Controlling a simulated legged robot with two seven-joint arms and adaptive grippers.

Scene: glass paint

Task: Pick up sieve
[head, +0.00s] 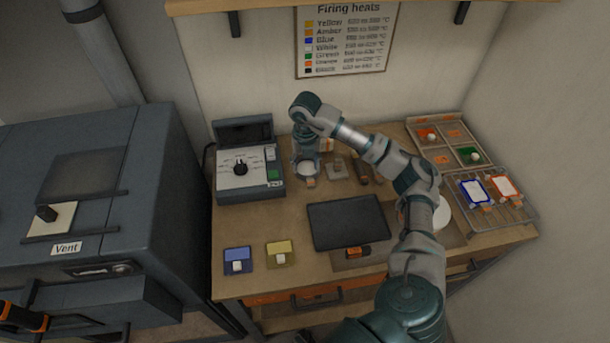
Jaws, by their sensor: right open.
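My right arm reaches over the workbench from the lower right, and its right gripper (307,168) points down at the back of the bench. A small round pale thing with an orange tab (311,183) shows right at the fingertips. It may be the sieve, but the gripper covers part of it and I cannot tell whether they touch. The gripper is open. My left gripper is not in view.
A control box (248,175) stands left of the gripper. A dark flat plate (346,222) lies in front. Blue (238,260) and yellow (280,253) pieces lie at the front left. A wire rack (495,195) and a sectioned tray (443,142) are at right. A grey kiln (85,200) stands left.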

